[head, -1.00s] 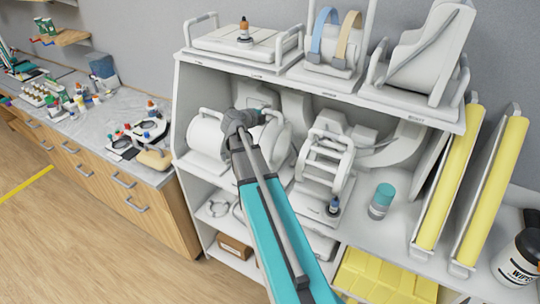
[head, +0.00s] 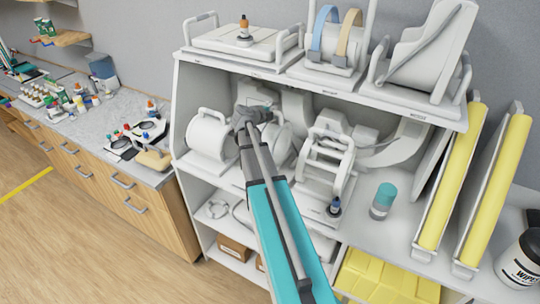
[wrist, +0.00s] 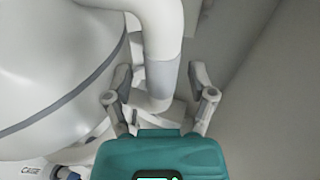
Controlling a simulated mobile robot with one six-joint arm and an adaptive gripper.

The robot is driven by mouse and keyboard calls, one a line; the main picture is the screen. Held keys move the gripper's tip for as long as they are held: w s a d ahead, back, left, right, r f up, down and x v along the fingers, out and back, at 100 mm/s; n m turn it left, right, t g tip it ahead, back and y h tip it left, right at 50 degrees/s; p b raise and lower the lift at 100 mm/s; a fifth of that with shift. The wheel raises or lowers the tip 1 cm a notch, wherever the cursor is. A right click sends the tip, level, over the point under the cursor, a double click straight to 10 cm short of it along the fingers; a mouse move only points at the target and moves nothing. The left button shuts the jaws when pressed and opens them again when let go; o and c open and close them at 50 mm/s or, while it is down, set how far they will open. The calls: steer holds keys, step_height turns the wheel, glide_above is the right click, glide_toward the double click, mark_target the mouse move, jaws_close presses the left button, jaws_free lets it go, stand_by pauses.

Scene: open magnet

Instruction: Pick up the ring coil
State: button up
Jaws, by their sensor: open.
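My gripper (wrist: 160,76) is open in the wrist view. Its two fingers stand on either side of a white curved tube (wrist: 163,45) with a grey band; I cannot tell whether they touch it. In the head view my gripper (head: 266,113) reaches into the middle shelf, partly hidden by my arm, at a white rounded coil (head: 276,142) with a handle. I cannot tell for sure which part is the ring coil. A small white ring-shaped piece (head: 217,210) lies on the lower left shelf, apart from my gripper.
A white cylindrical coil (head: 207,138) stands close on the left, and a barred white coil (head: 325,160) on the right. The upper shelf board (head: 330,88) runs above my gripper. A teal-capped jar (head: 382,202) stands further right.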

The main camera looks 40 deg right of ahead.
stand_by(0.3)
jaws_close()
steer(key=shift+w+r, duration=0.1)
steer(key=shift+r, duration=0.1)
stand_by(0.5)
